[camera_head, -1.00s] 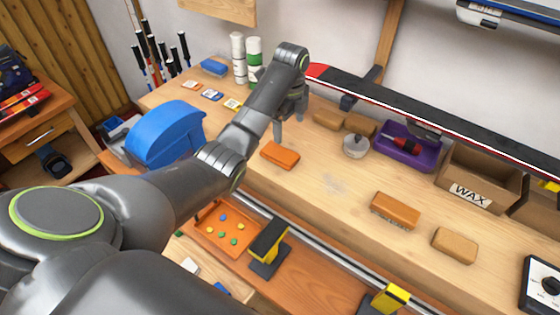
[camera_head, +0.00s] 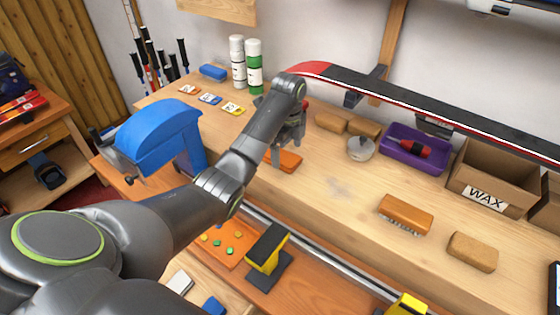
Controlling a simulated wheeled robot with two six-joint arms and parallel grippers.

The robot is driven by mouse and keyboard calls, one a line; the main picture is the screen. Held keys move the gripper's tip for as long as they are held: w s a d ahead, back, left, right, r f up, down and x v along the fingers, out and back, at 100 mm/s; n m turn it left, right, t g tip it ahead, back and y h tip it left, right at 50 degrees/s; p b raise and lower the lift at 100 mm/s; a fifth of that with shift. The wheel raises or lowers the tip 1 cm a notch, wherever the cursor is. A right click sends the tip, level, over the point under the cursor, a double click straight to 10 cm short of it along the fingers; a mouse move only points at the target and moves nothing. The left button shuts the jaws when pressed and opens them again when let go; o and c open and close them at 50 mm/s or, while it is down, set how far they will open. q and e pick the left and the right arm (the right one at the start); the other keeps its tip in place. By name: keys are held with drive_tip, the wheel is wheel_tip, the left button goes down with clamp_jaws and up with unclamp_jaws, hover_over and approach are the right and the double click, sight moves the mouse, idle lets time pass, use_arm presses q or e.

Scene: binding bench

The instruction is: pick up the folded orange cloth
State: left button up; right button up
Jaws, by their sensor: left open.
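The folded orange cloth (camera_head: 287,162) lies flat on the wooden bench, left of the bench's middle. My left gripper (camera_head: 285,155) is over the cloth with its fingers pointing down, open. The fingers and wrist hide part of the cloth, and I cannot tell whether the fingertips touch it. My right gripper is not in view.
An orange-backed brush (camera_head: 405,214) and a tan block (camera_head: 472,251) lie to the right. A purple tray (camera_head: 416,158) and a cardboard wax box (camera_head: 492,177) stand behind. A ski (camera_head: 420,113) spans the back. A blue vise-like object (camera_head: 160,136) stands left.

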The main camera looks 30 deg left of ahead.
use_arm(q)
wheel_tip(320, 180, down, 2)
drive_tip(key=shift+f, duration=0.2)
drive_tip(key=c, duration=1.1)
drive_tip(key=shift+o, duration=0.2)
